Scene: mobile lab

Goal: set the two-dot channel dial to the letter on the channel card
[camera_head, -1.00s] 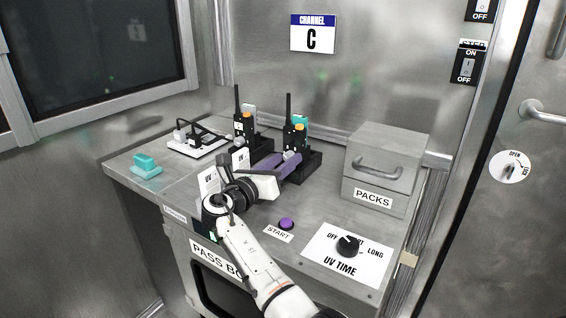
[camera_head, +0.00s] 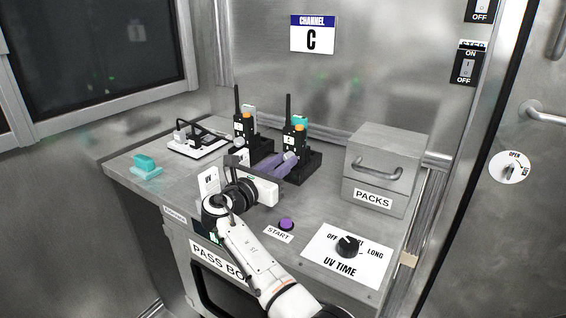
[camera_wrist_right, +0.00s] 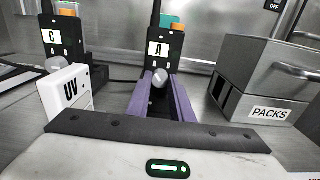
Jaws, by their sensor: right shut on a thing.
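The channel card (camera_head: 313,34) on the back wall reads C. Two dark radios with orange tops stand in black holders: the left radio (camera_head: 243,127) shows the letter C in the right wrist view, the right radio (camera_head: 297,138) shows A. A grey round dial (camera_wrist_right: 160,78) sits low on the front of the right radio's unit. My right gripper (camera_head: 287,160) has its purple fingers on either side of this dial and is shut on it. I cannot make out the dots clearly. My left gripper is not in view.
A white UV block (camera_wrist_right: 70,92) stands left of my right gripper. A metal PACKS box (camera_head: 385,170) stands to the right. A purple START button (camera_head: 286,223) and the black UV TIME knob (camera_head: 347,246) lie in front. A teal item (camera_head: 146,165) is at the left.

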